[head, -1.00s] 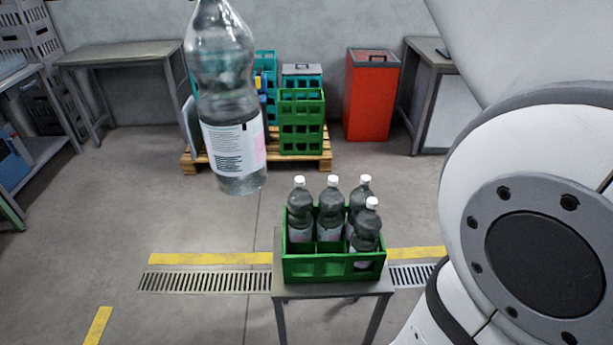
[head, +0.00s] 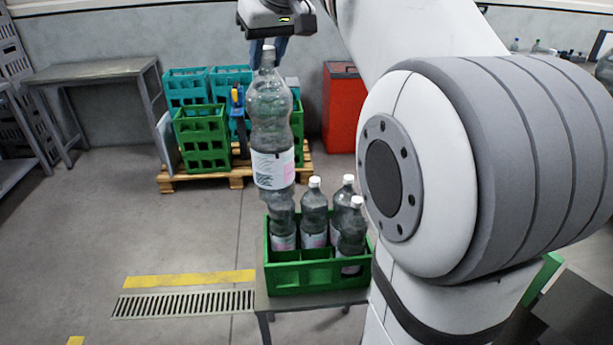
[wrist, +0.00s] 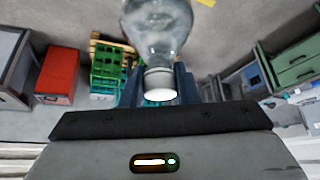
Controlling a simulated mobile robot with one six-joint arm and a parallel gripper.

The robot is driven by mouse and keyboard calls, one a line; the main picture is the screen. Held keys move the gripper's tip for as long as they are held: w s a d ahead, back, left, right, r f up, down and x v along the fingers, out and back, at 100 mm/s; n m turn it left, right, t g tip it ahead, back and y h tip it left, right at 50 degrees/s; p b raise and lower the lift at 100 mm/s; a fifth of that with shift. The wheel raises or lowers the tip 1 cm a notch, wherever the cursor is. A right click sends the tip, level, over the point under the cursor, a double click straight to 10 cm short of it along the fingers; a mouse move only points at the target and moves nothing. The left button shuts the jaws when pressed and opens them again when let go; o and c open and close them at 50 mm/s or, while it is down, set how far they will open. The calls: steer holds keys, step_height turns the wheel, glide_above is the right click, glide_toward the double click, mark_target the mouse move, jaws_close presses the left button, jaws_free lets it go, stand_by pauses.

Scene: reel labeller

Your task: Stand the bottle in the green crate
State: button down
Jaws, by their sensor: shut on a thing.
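My gripper (head: 268,48) is shut on the neck of a clear bottle (head: 272,115) with a white label and hangs it upright. The wrist view shows the bottle (wrist: 160,30) with its white cap between the blue fingers (wrist: 158,88). The green crate (head: 315,278) stands on a small table, with several capped bottles in it. In the head view the held bottle overlaps the crate's back left bottle (head: 283,222) and hides its top. I cannot tell the gap between them. The front left part of the crate looks empty.
The small table (head: 300,301) under the crate is narrow. My arm covers the right of the head view. Behind, a pallet (head: 235,178) bears green and teal crates, with a red bin (head: 341,110) beside it. A grey table (head: 92,72) stands at the left.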

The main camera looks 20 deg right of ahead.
steer(key=w+d+f+m+h+b, duration=0.25)
steer(key=d+f+b, duration=0.25)
steer(key=d+f, duration=0.8)
step_height(320, 180, down, 28)
steer(key=b, duration=0.3)
steer(key=shift+w+y, duration=0.35)
steer(key=shift+a+f+m, duration=0.1)
steer(key=shift+f+m, duration=0.1)
steer(key=shift+m, duration=0.05)
steer(key=c, duration=1.5)
jaws_free()
steer(key=shift+f, duration=0.2)
steer(key=shift+c, duration=0.2)
steer(key=o, duration=0.4)
steer(key=shift+s, duration=0.1)
steer(key=shift+r, duration=0.15)
